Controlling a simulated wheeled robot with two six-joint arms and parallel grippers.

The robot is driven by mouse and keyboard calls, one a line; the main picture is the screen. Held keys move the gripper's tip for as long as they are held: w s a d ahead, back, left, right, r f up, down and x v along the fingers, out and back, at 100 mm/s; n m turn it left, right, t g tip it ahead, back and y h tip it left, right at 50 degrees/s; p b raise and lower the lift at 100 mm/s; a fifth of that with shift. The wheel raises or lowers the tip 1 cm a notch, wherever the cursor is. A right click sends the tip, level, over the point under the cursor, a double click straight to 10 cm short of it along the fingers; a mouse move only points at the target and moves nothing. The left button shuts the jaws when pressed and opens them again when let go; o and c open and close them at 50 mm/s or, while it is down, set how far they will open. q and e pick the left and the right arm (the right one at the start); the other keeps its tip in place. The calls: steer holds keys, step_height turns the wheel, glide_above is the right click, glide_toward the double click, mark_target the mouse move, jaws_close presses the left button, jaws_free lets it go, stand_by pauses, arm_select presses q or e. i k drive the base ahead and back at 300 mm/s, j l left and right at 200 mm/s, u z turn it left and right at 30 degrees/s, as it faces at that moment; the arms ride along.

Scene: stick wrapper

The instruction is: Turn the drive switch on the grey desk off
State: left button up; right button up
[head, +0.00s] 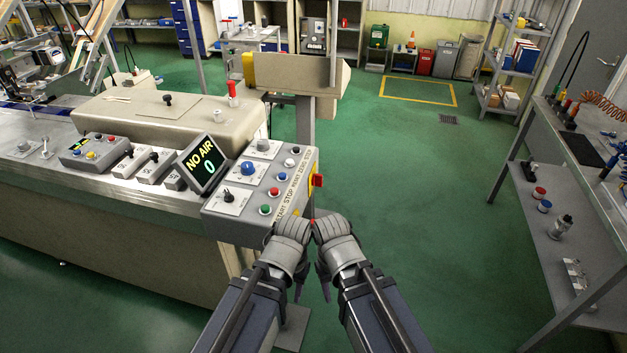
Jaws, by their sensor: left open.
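The grey desk (211,208) is a sloped control panel at the end of the machine, left of centre. A black-knobbed rotary switch (229,197) sits on a white plate at its lower left; its lettering is too small to read. A blue knob (248,168) and a grey knob (263,145) sit above it on similar plates. My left gripper (303,220) is at the desk's lower right corner, right of these switches and apart from them. My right gripper (322,219) is close beside it; its fingertips are not clear. Neither visibly holds anything.
Coloured push buttons (265,209) line the desk's right part. A red handle on a yellow plate (317,181) juts from its right side, just above my grippers. A display (202,163) reading "NO AIR 0" stands at its left. Green floor (430,230) is clear to the right.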

mark_target(316, 178)
steer(key=i+l+z, duration=0.1)
steer(key=l, duration=0.25)
steer(key=i+l+z, duration=0.1)
steer(key=l, duration=0.2)
steer(key=i+l, duration=0.2)
steer(key=l, duration=0.15)
steer(key=i+l+z, duration=0.15)
steer(key=l, duration=0.15)
